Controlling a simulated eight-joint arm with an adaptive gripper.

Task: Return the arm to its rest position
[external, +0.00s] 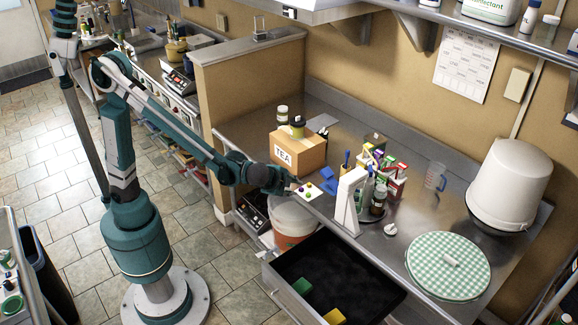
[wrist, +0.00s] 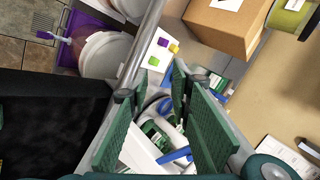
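My gripper (external: 287,184) hangs above the front edge of the steel counter (external: 376,262), just in front of the cardboard TEA box (external: 298,152). In the wrist view my gripper (wrist: 152,92) has its two green ridged fingers spread well apart. Nothing is held between them; a white stand and a green-labelled container show beyond, lower down. My arm reaches out from its base at the left in the external view.
An open dark drawer (external: 290,297) holds a green block (external: 302,286) and a yellow block (external: 334,316). A white bucket (external: 294,222) stands below the counter edge. A white stand (external: 347,201), bottles and cartons crowd the counter. An upturned bucket (external: 511,178) stands right.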

